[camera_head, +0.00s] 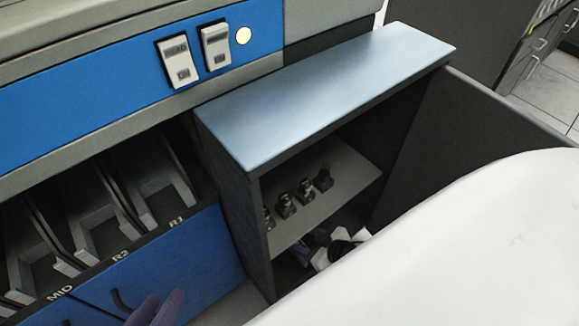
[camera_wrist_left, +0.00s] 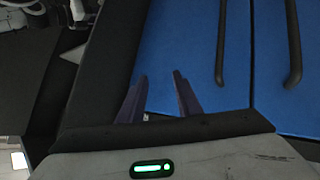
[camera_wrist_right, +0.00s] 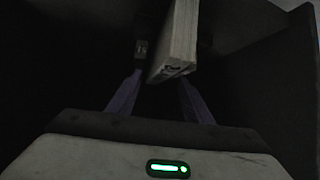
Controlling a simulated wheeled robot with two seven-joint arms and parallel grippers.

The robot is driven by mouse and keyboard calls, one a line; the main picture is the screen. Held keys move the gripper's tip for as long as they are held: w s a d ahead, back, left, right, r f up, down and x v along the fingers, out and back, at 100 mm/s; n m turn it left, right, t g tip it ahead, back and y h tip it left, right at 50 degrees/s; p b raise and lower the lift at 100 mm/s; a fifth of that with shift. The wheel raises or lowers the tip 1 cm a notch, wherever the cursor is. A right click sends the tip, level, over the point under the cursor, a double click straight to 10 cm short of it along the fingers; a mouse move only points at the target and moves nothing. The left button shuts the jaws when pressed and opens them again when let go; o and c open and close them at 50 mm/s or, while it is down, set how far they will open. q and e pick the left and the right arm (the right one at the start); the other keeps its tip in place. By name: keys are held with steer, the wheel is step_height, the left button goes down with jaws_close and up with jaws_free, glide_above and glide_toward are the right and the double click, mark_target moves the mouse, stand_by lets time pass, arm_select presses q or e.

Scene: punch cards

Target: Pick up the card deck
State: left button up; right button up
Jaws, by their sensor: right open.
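The card deck (camera_wrist_right: 180,42) shows in the right wrist view as a pale, long block, its near end between the fingers of my right gripper (camera_wrist_right: 160,77). The gripper is open. I cannot tell whether either finger touches the deck. In the head view, purple and white parts of my right gripper (camera_head: 318,240) show in the cabinet's lower compartment, mostly hidden; I cannot make out the deck there. My left gripper (camera_head: 157,308) is at the bottom of the head view, in front of the blue panel. In the left wrist view (camera_wrist_left: 160,76) its fingers are apart and empty.
The cabinet (camera_head: 320,90) has a pale top and a shelf (camera_head: 335,185) bearing several small dark objects. Left of it are slots marked MID, R2 and R1 (camera_head: 165,210) above a blue panel (camera_head: 190,270) with dark handles. The compartment around my right gripper is dark.

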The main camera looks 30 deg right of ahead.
steer(key=shift+x, duration=0.8)
steer(key=shift+s, duration=0.1)
jaws_close()
arm_select(q)
steer(key=shift+d+r, duration=0.2)
steer(key=shift+r, duration=0.15)
arm_select(e)
steer(key=shift+r, duration=0.1)
